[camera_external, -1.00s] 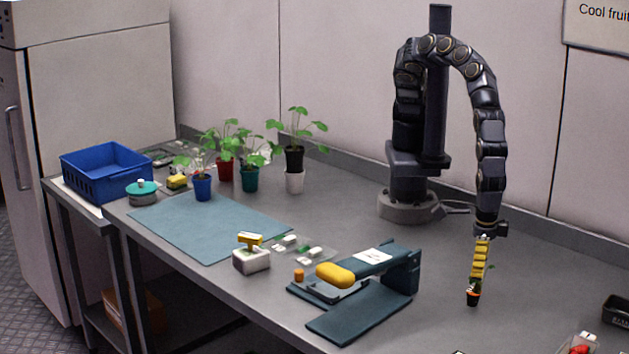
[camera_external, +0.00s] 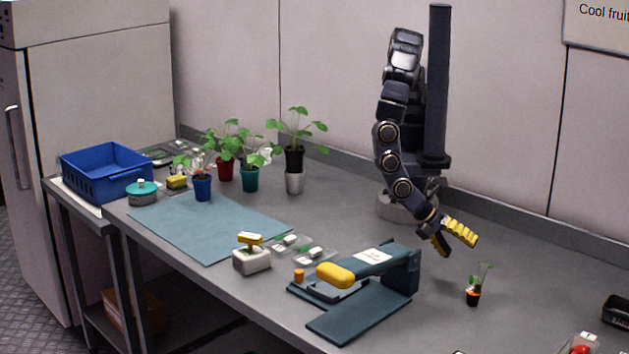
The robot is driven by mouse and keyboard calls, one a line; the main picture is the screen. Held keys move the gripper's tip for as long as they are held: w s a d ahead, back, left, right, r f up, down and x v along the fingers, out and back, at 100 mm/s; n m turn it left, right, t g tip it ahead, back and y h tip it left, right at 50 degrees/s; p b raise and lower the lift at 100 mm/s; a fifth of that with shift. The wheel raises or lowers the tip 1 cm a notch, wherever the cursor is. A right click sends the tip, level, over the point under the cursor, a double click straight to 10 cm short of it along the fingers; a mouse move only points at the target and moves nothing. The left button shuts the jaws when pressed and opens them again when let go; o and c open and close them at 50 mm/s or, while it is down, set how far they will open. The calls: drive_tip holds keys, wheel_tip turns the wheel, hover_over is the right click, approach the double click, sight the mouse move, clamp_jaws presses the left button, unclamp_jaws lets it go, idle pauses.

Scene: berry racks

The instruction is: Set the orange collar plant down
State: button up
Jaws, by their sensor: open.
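The orange collar plant (camera_external: 473,297) is a small dark pot with an orange band and a thin green seedling. It stands upright on the grey bench, right of the dark teal press-like device. My gripper (camera_external: 455,246) has yellow ribbed fingers spread apart. It is open and empty, above and to the left of the plant, and clear of it. Nothing hides the plant.
The dark teal device (camera_external: 400,272) with a yellow handle stands left of the plant. A black tray (camera_external: 617,311) lies at the right edge. Several potted plants, a blue mat (camera_external: 215,228) and a blue crate (camera_external: 105,172) are farther left. Bench around the plant is clear.

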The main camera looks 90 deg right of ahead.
wheel_tip(320, 180, up, 2)
drive_tip(key=w+m+g+y, duration=0.1)
drive_tip(key=m+y, duration=0.5)
drive_tip(key=m, duration=0.8)
drive_tip(key=m+y, duration=0.2)
drive_tip(key=m, duration=0.2)
approach(471, 289)
drive_tip(key=shift+s+a+f+t, duration=0.15)
drive_tip(key=shift+s+a+f, duration=0.15)
drive_tip(key=shift+s+a, duration=0.3)
drive_tip(key=shift+s+a+f+t, duration=0.15)
drive_tip(key=shift+s+a+f, duration=0.1)
drive_tip(key=shift+s+a, duration=0.3)
drive_tip(key=shift+x, duration=3.85)
drive_tip(key=shift+d, duration=0.1)
drive_tip(key=c, duration=1.1)
drive_tip(key=shift+r, duration=0.1)
wheel_tip(471, 289, up, 10)
drive_tip(key=shift+f, duration=0.1)
clamp_jaws()
